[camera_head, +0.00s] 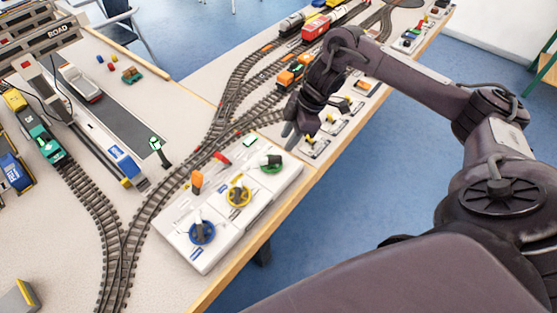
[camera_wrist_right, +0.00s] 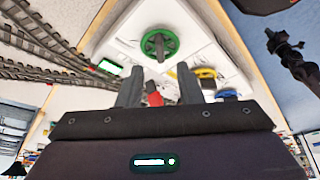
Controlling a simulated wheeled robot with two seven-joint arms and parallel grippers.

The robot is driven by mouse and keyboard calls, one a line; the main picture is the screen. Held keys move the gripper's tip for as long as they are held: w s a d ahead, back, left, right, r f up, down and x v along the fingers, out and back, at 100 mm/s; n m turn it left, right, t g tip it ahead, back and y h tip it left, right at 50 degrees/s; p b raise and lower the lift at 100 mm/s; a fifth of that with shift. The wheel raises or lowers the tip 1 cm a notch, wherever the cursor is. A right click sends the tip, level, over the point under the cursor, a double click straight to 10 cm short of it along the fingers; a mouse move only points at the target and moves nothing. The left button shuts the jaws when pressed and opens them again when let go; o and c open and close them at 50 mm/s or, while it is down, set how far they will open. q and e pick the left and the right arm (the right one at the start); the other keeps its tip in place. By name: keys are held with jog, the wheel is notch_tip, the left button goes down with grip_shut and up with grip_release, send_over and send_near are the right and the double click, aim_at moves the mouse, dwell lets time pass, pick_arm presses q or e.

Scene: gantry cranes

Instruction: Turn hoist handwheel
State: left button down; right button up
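A white control panel (camera_head: 215,235) at the table's front edge carries three handwheels: a blue wheel (camera_head: 202,233), a yellow wheel (camera_head: 239,194) and a green wheel (camera_head: 271,162). I cannot read which one is labelled hoist. My right gripper (camera_head: 292,131) is above and just behind the green wheel, apart from it. In the right wrist view its two fingers (camera_wrist_right: 159,86) stand apart with nothing between them. The green wheel (camera_wrist_right: 160,43) shows beyond the fingertips, and the yellow wheel (camera_wrist_right: 207,73) is partly hidden behind the right finger. My left gripper is not in view.
An orange lever (camera_head: 197,181) stands on the panel's back left. Model railway track (camera_head: 160,200) runs behind the panel. A row of small levers (camera_head: 330,125) lies along the table edge beyond the gripper. Open floor lies to the right.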

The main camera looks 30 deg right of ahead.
aim_at(278, 156)
jog(key=p+x, duration=0.1)
jog(key=x, duration=0.6)
jog(key=shift+f, duration=0.2)
grip_shut()
